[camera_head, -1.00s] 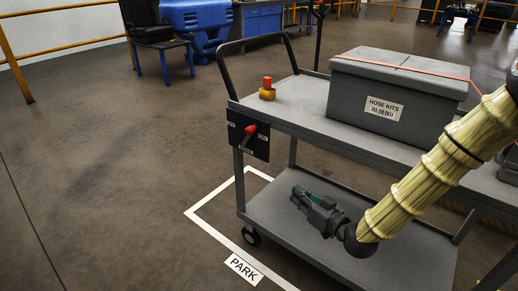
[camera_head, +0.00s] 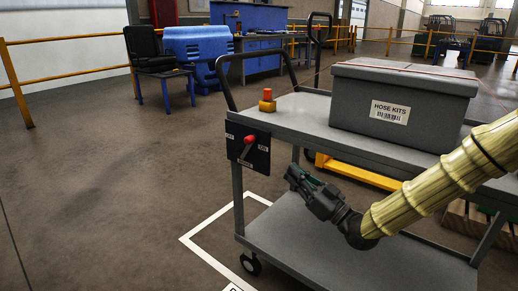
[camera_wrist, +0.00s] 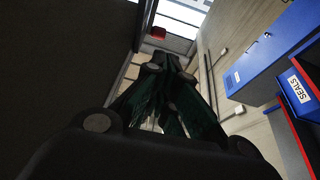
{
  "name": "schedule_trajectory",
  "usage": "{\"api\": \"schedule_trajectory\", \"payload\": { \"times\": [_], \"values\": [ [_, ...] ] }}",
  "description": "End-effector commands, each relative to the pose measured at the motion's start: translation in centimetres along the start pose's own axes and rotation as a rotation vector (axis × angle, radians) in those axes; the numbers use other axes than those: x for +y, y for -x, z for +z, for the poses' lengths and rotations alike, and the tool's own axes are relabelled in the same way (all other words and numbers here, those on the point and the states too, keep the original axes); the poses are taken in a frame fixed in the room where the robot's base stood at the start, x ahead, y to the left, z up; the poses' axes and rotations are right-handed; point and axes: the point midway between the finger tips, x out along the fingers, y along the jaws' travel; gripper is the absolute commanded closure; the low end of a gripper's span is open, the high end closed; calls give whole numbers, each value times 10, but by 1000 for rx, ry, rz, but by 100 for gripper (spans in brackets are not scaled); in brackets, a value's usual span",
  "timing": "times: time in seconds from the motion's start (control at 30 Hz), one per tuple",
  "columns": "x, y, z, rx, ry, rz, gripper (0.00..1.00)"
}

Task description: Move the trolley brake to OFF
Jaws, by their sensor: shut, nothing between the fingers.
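The trolley (camera_head: 300,120) stands at the centre, grey with two shelves. A black brake panel (camera_head: 258,160) hangs at its near left corner. Its lever has a red knob (camera_head: 249,139), and the shaft slopes down-left from the knob. Small white labels flank it, too small to read surely. My gripper (camera_head: 290,172) is shut and empty, to the right of and slightly below the panel, apart from it and pointing up-left. In the wrist view the closed fingers (camera_wrist: 165,62) point up. A small red thing (camera_wrist: 158,33) shows just beyond them, perhaps the knob.
A grey box labelled HOSE KITS (camera_head: 390,112) and a yellow-and-red button (camera_head: 267,101) stand on the top shelf. The shelf edge and corner post are close to my gripper. White floor tape (camera_head: 205,249) runs beside the trolley. The floor to the left is clear.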

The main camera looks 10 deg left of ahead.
Motion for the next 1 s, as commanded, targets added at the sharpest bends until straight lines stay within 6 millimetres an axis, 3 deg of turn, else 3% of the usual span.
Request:
{"api": "schedule_trajectory", "payload": {
  "times": [0.37,1.0],
  "values": [
    [0,-10,1,1,0,0,100],
    [0,-109,3,1,1,1,100]
  ]
}}
